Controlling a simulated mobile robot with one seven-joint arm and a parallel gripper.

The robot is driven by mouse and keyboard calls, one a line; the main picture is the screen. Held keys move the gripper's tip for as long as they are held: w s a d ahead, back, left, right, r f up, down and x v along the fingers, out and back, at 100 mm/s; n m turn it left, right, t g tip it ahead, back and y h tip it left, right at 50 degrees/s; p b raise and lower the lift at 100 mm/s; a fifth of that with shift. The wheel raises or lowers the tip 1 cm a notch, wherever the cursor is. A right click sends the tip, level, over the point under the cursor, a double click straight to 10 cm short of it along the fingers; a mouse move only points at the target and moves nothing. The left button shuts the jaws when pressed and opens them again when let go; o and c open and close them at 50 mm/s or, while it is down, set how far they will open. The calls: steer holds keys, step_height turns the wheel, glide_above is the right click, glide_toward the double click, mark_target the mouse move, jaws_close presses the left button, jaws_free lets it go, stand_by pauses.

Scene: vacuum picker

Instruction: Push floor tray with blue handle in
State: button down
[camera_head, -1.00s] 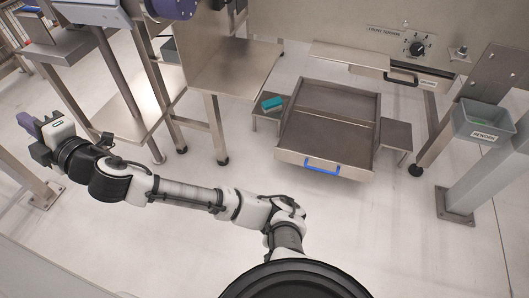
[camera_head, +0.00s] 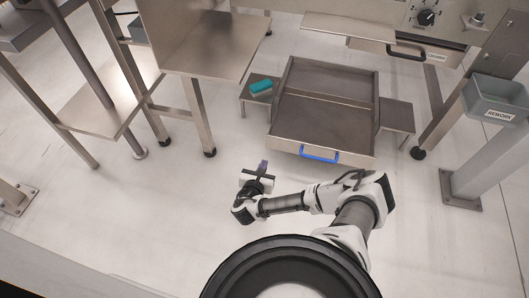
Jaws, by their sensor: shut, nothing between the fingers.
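The floor tray (camera_head: 352,149) is a wide, shallow grey metal drawer near the floor, right of centre. It is pulled out towards me and looks empty. Its blue handle (camera_head: 319,154) is on the front face. My gripper (camera_head: 263,165) is in front and to the left of the tray, apart from the handle, with its fingers pointing towards the machine. It is shut and empty. The fingertips are small and partly hard to make out.
A teal block (camera_head: 261,87) lies on a low side shelf (camera_head: 258,97) left of the tray. Another low shelf (camera_head: 397,115) is on the right. A grey REWORK bin (camera_head: 494,101) hangs at the right. Metal table legs (camera_head: 202,120) stand at the left.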

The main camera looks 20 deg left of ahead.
steer(key=b, duration=0.5)
glide_toward(273, 138)
steer(key=x, duration=0.5)
steer(key=shift+w+f, duration=0.2)
steer(key=shift+w+r, duration=0.15)
steer(key=shift+w, duration=0.35)
steer(key=shift+w, duration=0.15)
